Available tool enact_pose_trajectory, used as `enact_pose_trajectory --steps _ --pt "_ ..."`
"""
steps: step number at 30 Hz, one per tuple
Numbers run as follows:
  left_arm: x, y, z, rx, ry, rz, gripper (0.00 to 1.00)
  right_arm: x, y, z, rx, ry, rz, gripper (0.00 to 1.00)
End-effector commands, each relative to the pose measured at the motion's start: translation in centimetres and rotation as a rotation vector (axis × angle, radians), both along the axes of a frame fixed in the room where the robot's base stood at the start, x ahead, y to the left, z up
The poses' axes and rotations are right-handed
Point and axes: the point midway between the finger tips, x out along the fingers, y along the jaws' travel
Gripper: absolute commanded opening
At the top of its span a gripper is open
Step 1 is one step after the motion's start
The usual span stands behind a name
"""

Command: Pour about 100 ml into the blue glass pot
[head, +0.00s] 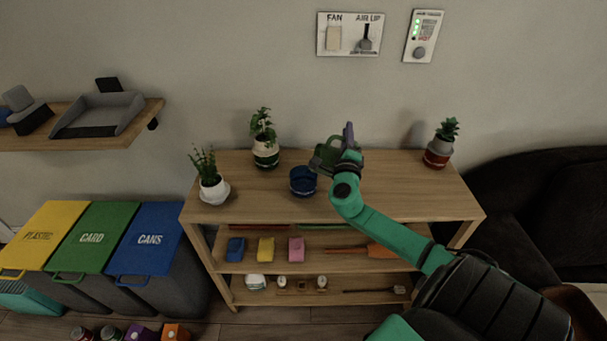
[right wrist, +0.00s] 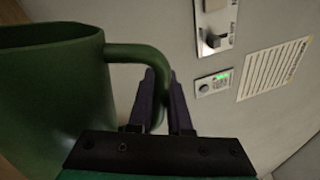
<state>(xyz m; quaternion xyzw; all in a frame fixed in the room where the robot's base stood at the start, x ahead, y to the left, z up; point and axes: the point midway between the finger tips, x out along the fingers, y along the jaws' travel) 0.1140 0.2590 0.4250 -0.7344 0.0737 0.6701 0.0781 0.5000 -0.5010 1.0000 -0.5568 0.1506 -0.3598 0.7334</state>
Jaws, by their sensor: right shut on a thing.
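The blue glass pot (head: 303,183) stands on the top shelf of the wooden rack, left of my right gripper. My right gripper (head: 347,142) is above the shelf, just right of the blue pot. It is shut on the handle of a green jug (head: 321,158), which it holds near and behind the pot. In the right wrist view the purple fingers (right wrist: 161,100) close around the handle of the green jug (right wrist: 52,90). The jug's inside is hidden, and I cannot tell its exact tilt or whether liquid flows. My left gripper is not in view.
Sponges and tools lie below. Bins (head: 145,240) stand left, a dark sofa (head: 540,200) right.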

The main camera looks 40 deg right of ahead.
Motion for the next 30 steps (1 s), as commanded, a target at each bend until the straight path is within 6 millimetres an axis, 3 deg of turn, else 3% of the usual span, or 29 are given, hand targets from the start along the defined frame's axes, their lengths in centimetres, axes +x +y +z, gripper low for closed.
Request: enact_pose_trajectory --steps 17,20,22,24,30 --pt "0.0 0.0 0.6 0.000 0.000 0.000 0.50 0.4 0.4 0.5 -0.028 0.022 0.000 0.00" --pt "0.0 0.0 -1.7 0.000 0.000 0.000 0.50 -0.7 -0.8 -2.1 0.064 -0.052 -0.005 0.00" --pt "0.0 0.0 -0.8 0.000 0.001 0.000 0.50 -2.1 -2.3 -1.8 0.238 -0.208 -0.007 0.00" --pt "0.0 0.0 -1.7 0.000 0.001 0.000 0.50 -2.4 -2.8 -3.0 0.328 -0.290 -0.004 0.00" --pt "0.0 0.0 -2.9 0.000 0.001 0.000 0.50 -2.9 -3.3 -4.5 0.395 -0.349 -0.003 0.00"
